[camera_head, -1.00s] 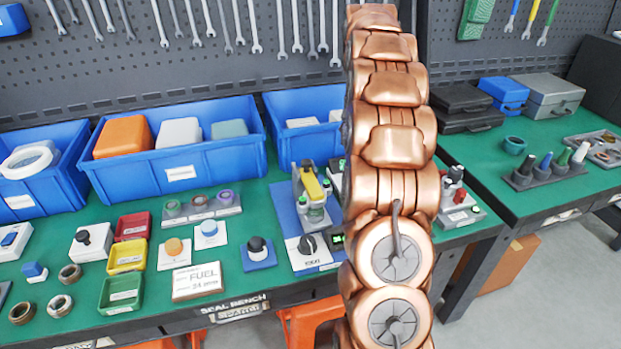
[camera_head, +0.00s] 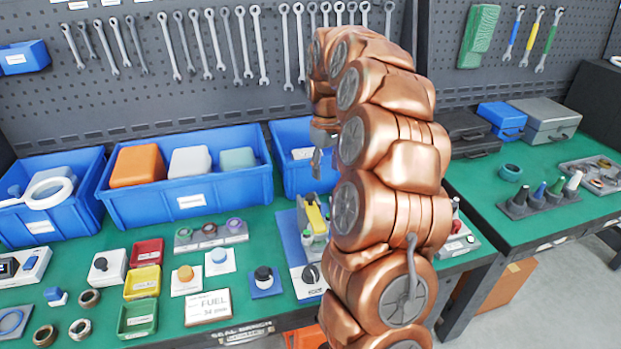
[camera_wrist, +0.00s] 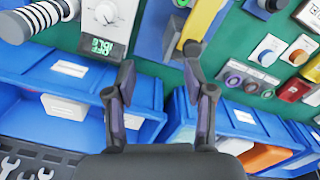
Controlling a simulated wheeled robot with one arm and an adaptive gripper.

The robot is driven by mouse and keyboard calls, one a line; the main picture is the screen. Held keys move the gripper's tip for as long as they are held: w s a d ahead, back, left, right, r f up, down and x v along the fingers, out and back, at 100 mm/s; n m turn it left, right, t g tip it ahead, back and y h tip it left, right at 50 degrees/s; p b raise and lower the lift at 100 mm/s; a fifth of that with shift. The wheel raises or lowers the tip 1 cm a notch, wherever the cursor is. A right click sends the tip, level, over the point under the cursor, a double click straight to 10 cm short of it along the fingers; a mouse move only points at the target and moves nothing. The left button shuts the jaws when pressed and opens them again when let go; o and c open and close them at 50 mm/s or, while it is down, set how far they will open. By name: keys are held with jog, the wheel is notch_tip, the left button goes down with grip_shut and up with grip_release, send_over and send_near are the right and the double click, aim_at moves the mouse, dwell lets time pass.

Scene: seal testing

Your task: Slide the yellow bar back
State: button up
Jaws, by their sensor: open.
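The yellow bar (camera_head: 316,218) lies on a grey fixture over a blue base plate (camera_head: 287,226) at the back middle of the green bench. My arm hides part of the fixture's right side. In the wrist view the yellow bar (camera_wrist: 203,18) is at the top, just beyond the right fingertip, with a grey metal end towards me. My gripper (camera_wrist: 160,62) is open and empty, with its fingers spread apart. In the head view my gripper (camera_head: 318,152) hangs above and behind the bar, in front of the blue bins. I see no contact with the bar.
Blue bins (camera_head: 183,204) stand along the back of the bench, close below the gripper. The wrist view shows a display (camera_wrist: 102,46) beside the fixture.

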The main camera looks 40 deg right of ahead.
aim_at(310, 196)
jog(key=a+n, duration=0.1)
jog(key=a+r+n+p, duration=0.1)
jog(key=a, duration=0.1)
jog(key=a+n, duration=0.1)
jog(key=n, duration=0.1)
jog(key=shift+w+a+r, duration=0.2)
jog(key=shift+w, duration=0.05)
jog(key=shift+a+f+n+p, duration=0.1)
jog(key=shift+n+p, duration=0.2)
jog(key=shift+f+p, duration=1.2)
jog(key=shift+f, duration=2.7)
jog(key=shift+c, duration=0.5)
grip_shut()
